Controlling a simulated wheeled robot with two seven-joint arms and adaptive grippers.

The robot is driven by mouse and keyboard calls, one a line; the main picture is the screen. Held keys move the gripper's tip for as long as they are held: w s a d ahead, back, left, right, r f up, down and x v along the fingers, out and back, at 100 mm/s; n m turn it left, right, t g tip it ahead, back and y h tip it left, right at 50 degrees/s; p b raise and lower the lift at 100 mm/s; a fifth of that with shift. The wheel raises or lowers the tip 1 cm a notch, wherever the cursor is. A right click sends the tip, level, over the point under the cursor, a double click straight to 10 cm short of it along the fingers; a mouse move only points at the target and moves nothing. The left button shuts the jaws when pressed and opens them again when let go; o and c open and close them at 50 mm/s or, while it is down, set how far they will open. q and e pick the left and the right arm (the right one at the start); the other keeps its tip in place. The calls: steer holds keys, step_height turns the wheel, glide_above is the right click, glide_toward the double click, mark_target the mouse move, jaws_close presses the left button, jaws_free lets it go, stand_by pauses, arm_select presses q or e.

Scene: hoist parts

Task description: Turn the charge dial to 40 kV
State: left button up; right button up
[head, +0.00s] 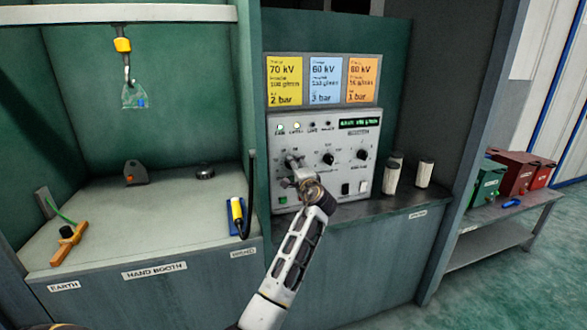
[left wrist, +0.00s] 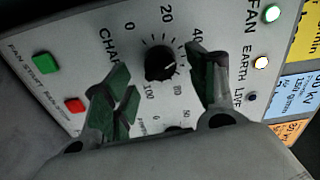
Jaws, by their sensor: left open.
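The charge dial (left wrist: 160,62) is a round black knob on the grey control panel (head: 352,195). Its scale runs from 0 through 20 and 40 to 80 and 100; the 60 is hidden behind a finger. A pale mark on the knob appears to point to the lower right, past 40, but the exact reading is unclear. My left gripper (left wrist: 157,70) is open, one finger on each side of the dial, with no clear contact. In the head view my left gripper (head: 299,174) is at the panel's left dial and partly covers it. My right gripper is out of view.
Two more black dials, the middle one (head: 328,158) and the right one (head: 362,154), sit beside it. Pale canisters (head: 393,174) stand right of the panel.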

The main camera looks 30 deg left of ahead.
arm_select(q)
steer(key=v, duration=0.9)
steer(key=shift+s+d, duration=0.15)
steer(key=shift+s, duration=0.05)
stand_by(0.5)
